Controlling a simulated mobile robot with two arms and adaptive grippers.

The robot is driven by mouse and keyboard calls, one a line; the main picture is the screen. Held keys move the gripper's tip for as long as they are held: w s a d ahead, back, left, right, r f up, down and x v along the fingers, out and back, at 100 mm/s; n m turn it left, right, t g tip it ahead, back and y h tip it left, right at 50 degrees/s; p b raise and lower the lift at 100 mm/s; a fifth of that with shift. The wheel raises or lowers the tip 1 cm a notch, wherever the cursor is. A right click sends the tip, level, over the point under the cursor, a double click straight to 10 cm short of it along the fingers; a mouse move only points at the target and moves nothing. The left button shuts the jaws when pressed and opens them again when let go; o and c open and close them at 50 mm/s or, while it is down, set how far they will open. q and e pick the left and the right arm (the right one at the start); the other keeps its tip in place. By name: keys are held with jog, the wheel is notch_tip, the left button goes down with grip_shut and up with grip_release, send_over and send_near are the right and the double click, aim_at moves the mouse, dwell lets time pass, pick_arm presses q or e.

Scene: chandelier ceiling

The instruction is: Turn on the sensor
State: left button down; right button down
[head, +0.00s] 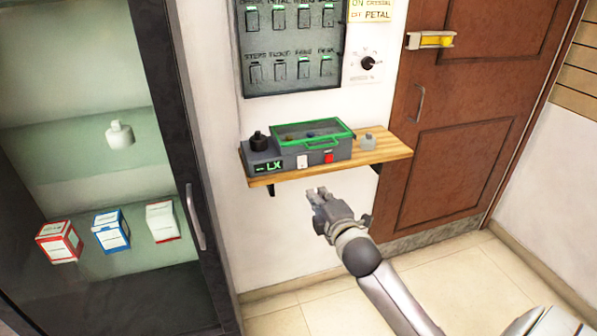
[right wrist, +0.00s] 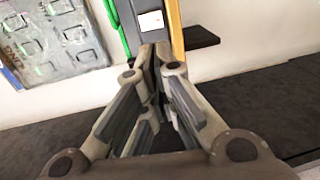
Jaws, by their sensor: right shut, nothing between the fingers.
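The sensor is most likely the grey box (head: 322,155) with a green-framed clear lid, on a wooden wall shelf (head: 380,155). Its front has a small display (head: 268,167) reading "LX", a white switch (head: 302,161) and a red button (head: 328,158). A black knob-like part (head: 258,141) stands at its left end. My right gripper (head: 318,193) is shut and empty, in front of and below the shelf in the head view. In the right wrist view its fingertips (right wrist: 154,52) point at the box front, near the white switch (right wrist: 151,21); contact cannot be told. My left gripper is out of view.
A dark panel of labelled switches (head: 290,45) and a rotary dial (head: 368,63) are on the wall above. A small grey object (head: 367,141) sits on the shelf's right. A glass cabinet (head: 180,120) stands left, a brown door (head: 465,110) right. The floor below is clear.

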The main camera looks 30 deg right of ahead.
aim_at(297, 166)
jog(key=p+x, duration=0.1)
jog(key=x, duration=1.3)
jog(key=shift+f, duration=0.1)
dwell(0.3)
